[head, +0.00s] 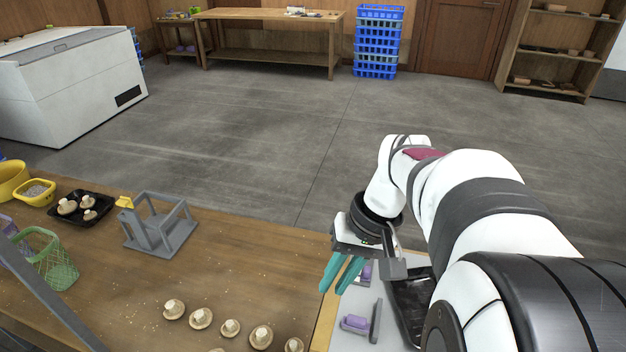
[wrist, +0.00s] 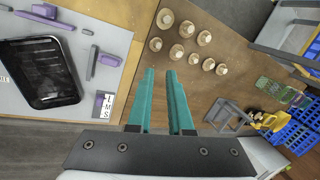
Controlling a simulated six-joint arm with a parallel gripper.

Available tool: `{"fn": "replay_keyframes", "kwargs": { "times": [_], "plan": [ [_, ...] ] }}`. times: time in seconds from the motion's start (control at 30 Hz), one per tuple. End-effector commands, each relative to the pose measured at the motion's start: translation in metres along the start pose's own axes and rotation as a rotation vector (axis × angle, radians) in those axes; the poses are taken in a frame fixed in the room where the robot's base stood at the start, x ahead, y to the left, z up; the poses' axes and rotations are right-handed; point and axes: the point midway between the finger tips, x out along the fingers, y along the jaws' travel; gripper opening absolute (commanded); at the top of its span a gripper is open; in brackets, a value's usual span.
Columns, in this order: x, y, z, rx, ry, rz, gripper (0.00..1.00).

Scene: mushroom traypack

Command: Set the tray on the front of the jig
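My gripper (head: 335,290) has two teal fingers with a narrow gap between them and nothing held. It hangs above the table near the white board's left edge. In the wrist view the gripper (wrist: 161,75) points towards the mushrooms. An empty black tray (wrist: 40,72) lies on the pale board at left in the wrist view; in the head view this tray (head: 410,305) is partly hidden by my arm. The board (wrist: 95,25) carries grey bars and purple blocks (head: 355,322). A grey frame-like stand (head: 160,228) is on the wooden table. I cannot tell which is the jig.
Several loose mushrooms (head: 200,318) lie on the table front. A black tray (head: 104,210) with mushrooms, yellow tubs (head: 36,194) and a green basket (head: 60,275) are at the left. The middle of the table (head: 240,260) is clear.

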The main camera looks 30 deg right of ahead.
Motion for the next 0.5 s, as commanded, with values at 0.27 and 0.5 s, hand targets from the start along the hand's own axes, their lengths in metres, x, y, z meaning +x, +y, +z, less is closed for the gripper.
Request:
{"fn": "replay_keyframes", "kwargs": {
  "times": [0.27, 0.5],
  "plan": [
    [-0.021, 0.31, -0.063, -0.039, 0.319, -0.102, 0.18],
    [-0.002, 0.372, -0.046, -0.074, 0.398, -0.081, 0.18]
  ]
}}
